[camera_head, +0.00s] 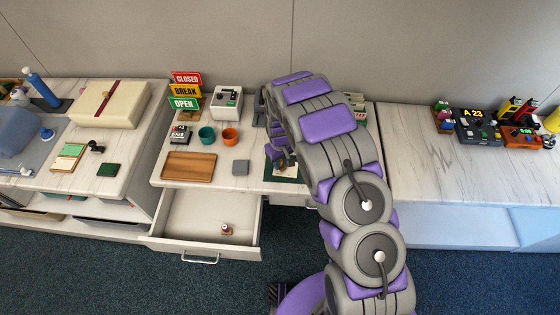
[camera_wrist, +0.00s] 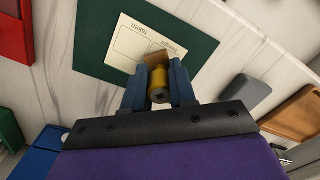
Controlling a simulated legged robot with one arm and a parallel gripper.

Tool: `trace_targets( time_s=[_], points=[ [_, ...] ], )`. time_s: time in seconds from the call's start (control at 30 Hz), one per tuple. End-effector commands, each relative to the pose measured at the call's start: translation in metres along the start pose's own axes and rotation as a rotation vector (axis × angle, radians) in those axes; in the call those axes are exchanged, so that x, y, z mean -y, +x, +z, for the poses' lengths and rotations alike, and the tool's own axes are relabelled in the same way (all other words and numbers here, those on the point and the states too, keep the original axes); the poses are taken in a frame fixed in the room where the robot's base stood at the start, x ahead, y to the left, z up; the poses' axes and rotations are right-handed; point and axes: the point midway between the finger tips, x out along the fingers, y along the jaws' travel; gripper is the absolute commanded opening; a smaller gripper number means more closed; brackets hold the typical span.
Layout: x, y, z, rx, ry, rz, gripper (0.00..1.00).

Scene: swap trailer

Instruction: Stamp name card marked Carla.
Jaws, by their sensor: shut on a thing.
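My gripper (camera_wrist: 159,84) is shut on a stamp with a yellow handle (camera_wrist: 159,83) and a brown block at its far end. In the wrist view the block overlaps the near edge of a cream card (camera_wrist: 131,44). I cannot tell whether it touches the card. The card has printed boxes and small upside-down lettering; I cannot make out the name Carla. It lies on a dark green mat (camera_wrist: 97,62). In the head view my gripper (camera_head: 281,160) is low over the mat, and my arm hides part of this area.
An open drawer (camera_head: 185,222) holds a small stamp-like object (camera_head: 227,229). A wooden tray (camera_head: 189,166), a grey pad (camera_head: 241,167), teal cup (camera_head: 207,134) and orange cup (camera_head: 230,136) stand left of my gripper. The right counter (camera_head: 415,155) has a wide clear stretch.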

Motion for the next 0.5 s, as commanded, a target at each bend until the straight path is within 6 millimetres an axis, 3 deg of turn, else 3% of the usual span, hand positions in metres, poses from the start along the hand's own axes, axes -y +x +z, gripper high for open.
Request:
trace_targets(
  time_s=[0.5],
  points=[
    [0.0,0.0053,-0.0002,0.0,0.0,0.0,0.06]
  ],
)
